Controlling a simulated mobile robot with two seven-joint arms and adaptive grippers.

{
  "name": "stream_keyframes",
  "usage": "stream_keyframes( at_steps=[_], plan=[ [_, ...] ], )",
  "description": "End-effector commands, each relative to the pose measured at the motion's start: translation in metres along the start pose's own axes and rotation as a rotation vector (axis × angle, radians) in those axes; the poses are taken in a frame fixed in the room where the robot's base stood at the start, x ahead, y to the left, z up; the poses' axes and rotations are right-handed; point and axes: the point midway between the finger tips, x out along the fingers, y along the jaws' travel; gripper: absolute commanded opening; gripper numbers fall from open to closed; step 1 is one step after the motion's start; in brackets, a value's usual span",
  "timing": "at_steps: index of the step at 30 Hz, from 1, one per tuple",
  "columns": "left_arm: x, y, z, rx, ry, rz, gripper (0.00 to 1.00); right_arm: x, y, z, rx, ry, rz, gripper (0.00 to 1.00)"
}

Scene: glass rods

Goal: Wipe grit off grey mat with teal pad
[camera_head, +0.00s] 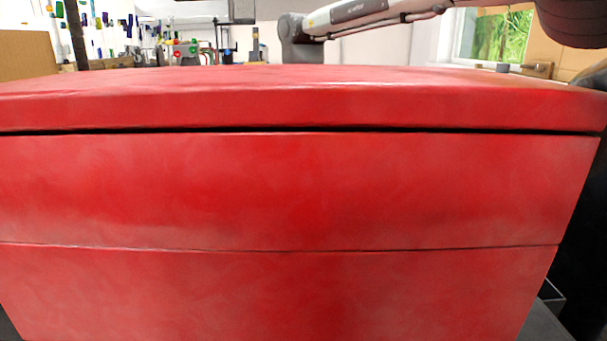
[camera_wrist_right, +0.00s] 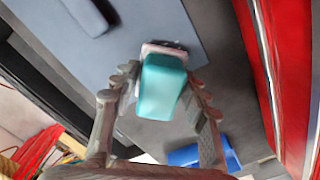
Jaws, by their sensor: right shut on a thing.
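In the right wrist view, the teal pad (camera_wrist_right: 162,85) sits between the fingertips of my right gripper (camera_wrist_right: 163,82), which is shut on it. The pad has a pale pinkish-grey edge at its far end. Beyond it lies a flat blue-grey surface that looks like the grey mat (camera_wrist_right: 140,20), and the pad's far end overlaps it in the picture. I cannot tell whether the pad touches the mat. No grit can be made out. My left gripper shows in neither view.
A large red chest (camera_head: 290,185) fills most of the head view and hides what lies behind it. Its red side (camera_wrist_right: 300,40) is at the right of the wrist view. A dark rounded block (camera_wrist_right: 87,14) lies on the mat. A blue object (camera_wrist_right: 184,156) shows lower down.

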Motion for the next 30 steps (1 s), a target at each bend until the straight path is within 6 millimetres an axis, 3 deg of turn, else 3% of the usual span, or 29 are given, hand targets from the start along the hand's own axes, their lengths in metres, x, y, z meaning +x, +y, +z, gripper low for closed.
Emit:
stream_keyframes(
  at_steps=[30],
  plan=[
    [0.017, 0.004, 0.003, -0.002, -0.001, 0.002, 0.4, 0.02, 0.0, 0.0, 0.0, 0.0, 0.0, 0.21]
  ],
)
